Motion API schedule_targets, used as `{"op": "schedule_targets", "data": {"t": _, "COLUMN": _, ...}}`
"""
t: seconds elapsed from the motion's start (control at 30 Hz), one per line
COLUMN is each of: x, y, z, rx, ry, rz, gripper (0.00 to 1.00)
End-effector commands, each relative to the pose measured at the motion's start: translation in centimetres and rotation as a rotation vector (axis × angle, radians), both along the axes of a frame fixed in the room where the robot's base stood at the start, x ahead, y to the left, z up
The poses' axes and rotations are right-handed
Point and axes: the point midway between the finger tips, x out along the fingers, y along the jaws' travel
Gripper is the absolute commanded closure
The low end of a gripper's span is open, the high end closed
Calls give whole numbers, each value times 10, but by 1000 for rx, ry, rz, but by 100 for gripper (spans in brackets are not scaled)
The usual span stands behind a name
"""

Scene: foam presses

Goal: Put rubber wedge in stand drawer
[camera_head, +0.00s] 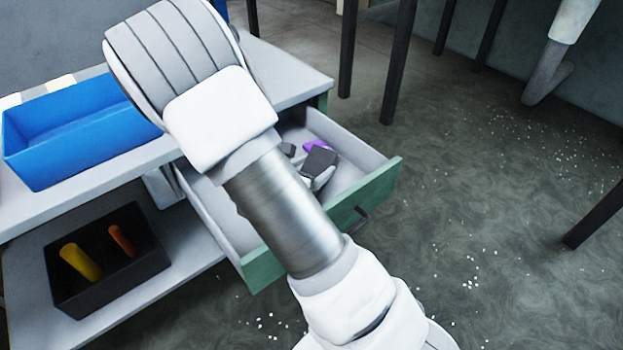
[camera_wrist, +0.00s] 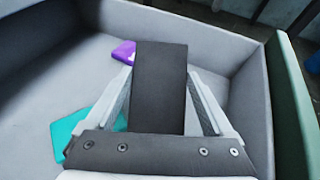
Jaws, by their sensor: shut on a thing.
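A dark grey block, which looks like the rubber wedge (camera_wrist: 160,85), is held upright between the two fingers of my gripper (camera_wrist: 160,105) in the wrist view. The wedge (camera_head: 320,160) also shows in the head view, inside the outline of the open stand drawer (camera_head: 384,188). The drawer is pulled out, with grey walls and a green front. My gripper (camera_head: 322,178) is partly hidden behind my arm in the head view. The drawer's pale floor (camera_wrist: 55,80) lies beneath the wedge; I cannot tell if they touch.
A purple piece (camera_wrist: 124,52) and a teal piece (camera_wrist: 85,128) lie in the drawer. A blue bin (camera_head: 75,140) stands on the stand's top. A black bin (camera_head: 110,285) with yellow and orange things is on the lower shelf. Floor to the right is mostly open.

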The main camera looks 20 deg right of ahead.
Motion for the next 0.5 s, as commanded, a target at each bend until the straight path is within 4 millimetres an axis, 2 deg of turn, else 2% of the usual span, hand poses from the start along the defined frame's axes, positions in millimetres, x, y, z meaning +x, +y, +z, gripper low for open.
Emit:
{"op": "schedule_targets", "data": {"t": 0.2, "x": 0, "y": 0, "z": -31, "rx": -3, "ry": 2, "rz": 2, "gripper": 86}}
{"op": "schedule_targets", "data": {"t": 0.5, "x": 0, "y": 0, "z": -33, "rx": -1, "ry": 0, "rz": 1, "gripper": 86}}
